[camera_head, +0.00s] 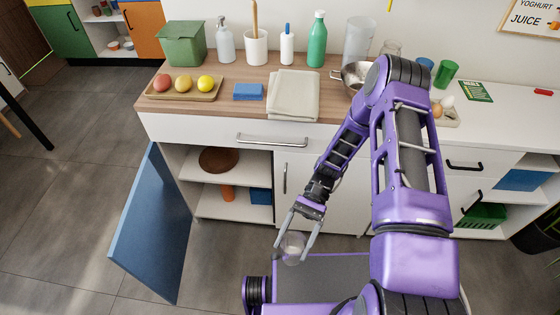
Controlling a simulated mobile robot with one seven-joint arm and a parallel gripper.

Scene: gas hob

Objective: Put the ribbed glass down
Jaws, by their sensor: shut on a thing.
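My gripper (297,237) hangs at the end of my purple arm, low in front of the white cabinet and well below the counter top. Its two grey fingers are closed on the sides of a clear glass (292,247), which I take to be the ribbed glass. The ribs are too small to make out. The glass is held in the air near the front edge of my own base, and I cannot tell its exact height.
The wooden counter (226,111) holds a fruit tray (184,95), a blue sponge (248,92), a folded cloth (292,96), bottles and a metal pan (353,77). A blue cabinet door (153,228) stands open at left, showing shelves (237,207).

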